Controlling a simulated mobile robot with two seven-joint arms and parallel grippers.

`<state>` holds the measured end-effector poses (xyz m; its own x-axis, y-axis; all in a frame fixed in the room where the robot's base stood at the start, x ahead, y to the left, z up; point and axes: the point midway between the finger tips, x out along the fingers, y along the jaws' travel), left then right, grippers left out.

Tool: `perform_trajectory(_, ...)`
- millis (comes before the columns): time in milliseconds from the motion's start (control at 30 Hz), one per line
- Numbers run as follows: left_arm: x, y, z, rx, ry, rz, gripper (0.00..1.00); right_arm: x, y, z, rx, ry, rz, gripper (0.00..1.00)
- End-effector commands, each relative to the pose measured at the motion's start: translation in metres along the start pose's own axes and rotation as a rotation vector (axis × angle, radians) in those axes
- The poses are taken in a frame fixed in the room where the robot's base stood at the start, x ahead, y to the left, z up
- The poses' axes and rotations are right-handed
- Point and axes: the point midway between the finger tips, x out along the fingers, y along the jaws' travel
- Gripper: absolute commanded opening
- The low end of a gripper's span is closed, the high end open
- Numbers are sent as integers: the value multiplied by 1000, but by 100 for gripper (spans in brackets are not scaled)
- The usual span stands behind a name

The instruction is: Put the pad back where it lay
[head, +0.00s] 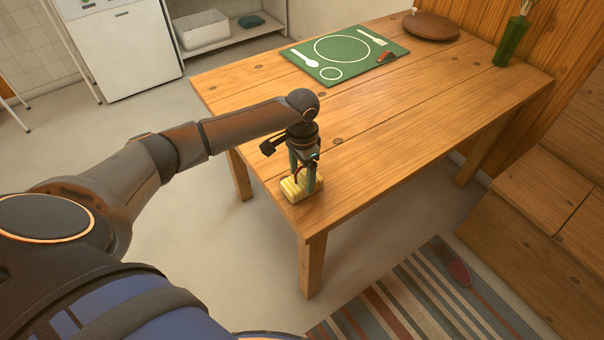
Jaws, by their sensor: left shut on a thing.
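A pale yellow, ribbed block, which looks like the pad (291,192), is at the near left edge of the wooden table (420,110). My left gripper (304,184) points down from above and is shut on it. The fingers cover part of the pad. I cannot tell whether the pad rests on the tabletop or hangs just above it. My right gripper is not in view.
A green mat (300,53) with white place-setting outlines lies at the table's far side, with a small red object (386,57) on it. A brown round board (431,27) and a green vase (511,42) stand farther right. The table's middle is clear. A striped rug (425,300) lies below.

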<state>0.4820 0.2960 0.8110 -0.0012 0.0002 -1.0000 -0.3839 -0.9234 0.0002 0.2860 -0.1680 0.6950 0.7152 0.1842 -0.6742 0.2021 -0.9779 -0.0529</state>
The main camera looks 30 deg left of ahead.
Motion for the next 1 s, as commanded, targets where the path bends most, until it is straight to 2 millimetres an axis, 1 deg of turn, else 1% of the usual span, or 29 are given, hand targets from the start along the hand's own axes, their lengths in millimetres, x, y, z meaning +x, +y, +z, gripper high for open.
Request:
perform_trajectory(267,1,0,0,-1,0,0,32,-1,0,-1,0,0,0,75)
perform_trajectory(300,2,0,0,-1,0,0,78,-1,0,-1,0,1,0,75)
perform_trajectory(500,2,0,0,-1,1,-1,100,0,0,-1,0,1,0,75)
perform_trajectory(800,-1,0,0,-1,2,-2,100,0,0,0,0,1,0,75)
perform_trajectory(867,-7,0,-1,-1,2,-2,100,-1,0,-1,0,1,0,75)
perform_trajectory(967,-23,-1,-1,-2,4,-3,100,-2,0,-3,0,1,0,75)
perform_trajectory(1000,-32,-1,-1,-1,5,-3,100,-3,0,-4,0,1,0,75)
